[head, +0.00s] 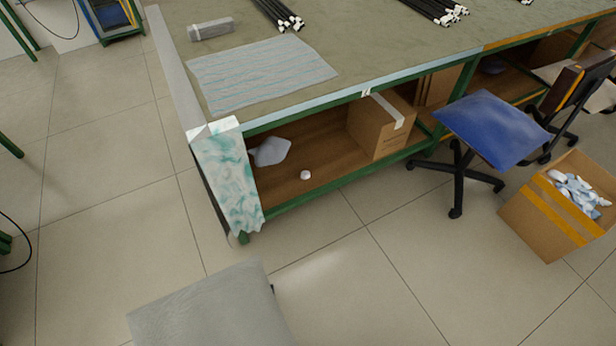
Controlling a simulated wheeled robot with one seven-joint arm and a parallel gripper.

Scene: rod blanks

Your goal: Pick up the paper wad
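A small white rounded object that looks like the paper wad (306,174) lies on the brown lower shelf (325,186) of the green-framed workbench. It is near the shelf's front edge, under the tabletop. A larger pale grey-blue item (271,151) lies further left and back on the same shelf, apart from the wad. My gripper is not in view.
A cardboard box (380,128) stands right of the wad on the shelf. A marbled cloth (228,180) hangs over the bench's left corner. A blue chair (490,125) and an open carton (545,222) stand right.

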